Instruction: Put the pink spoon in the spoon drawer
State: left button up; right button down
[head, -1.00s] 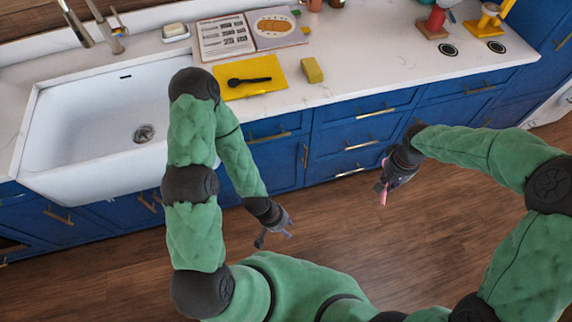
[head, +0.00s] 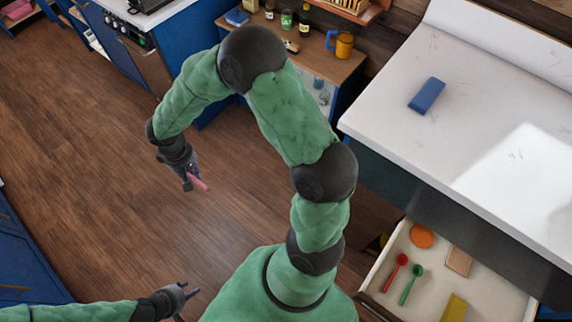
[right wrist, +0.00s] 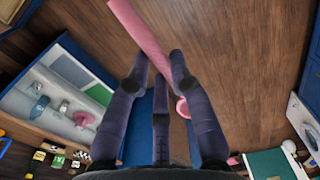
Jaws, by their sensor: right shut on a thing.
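The pink spoon (head: 199,183) is in my right gripper (head: 190,182), which is shut on it in the air over the wood floor. In the right wrist view the spoon's pink shaft (right wrist: 141,36) runs up between the fingers (right wrist: 157,72), and a rounded pink end shows beside them. An open drawer (head: 388,269) at the lower right holds a red spoon (head: 396,272) and a green spoon (head: 411,285). My right gripper is well to the left of this drawer. My left gripper (head: 184,300) is open and empty at the bottom, fingers spread.
The drawer also holds an orange disc (head: 422,236), a wooden block (head: 459,261) and a yellow block (head: 454,308). Above it is a white counter (head: 390,135) with a blue block (head: 427,96). Floor at left is clear.

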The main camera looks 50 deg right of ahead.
aim_at(439, 298)
jog(key=k+z, duration=0.15)
jog(key=z, duration=0.25)
jog(key=k+z, duration=0.15)
jog(key=z, duration=0.3)
jog(key=k+z, duration=0.15)
jog(key=z, duration=0.25)
jog(key=k+z, duration=0.1)
jog(key=z, duration=0.3)
jog(key=k+l+z, duration=0.2)
jog(key=k+l, duration=0.15)
jog(key=k+l+z, duration=0.15)
jog(key=k+l, duration=0.15)
jog(key=l, duration=0.2)
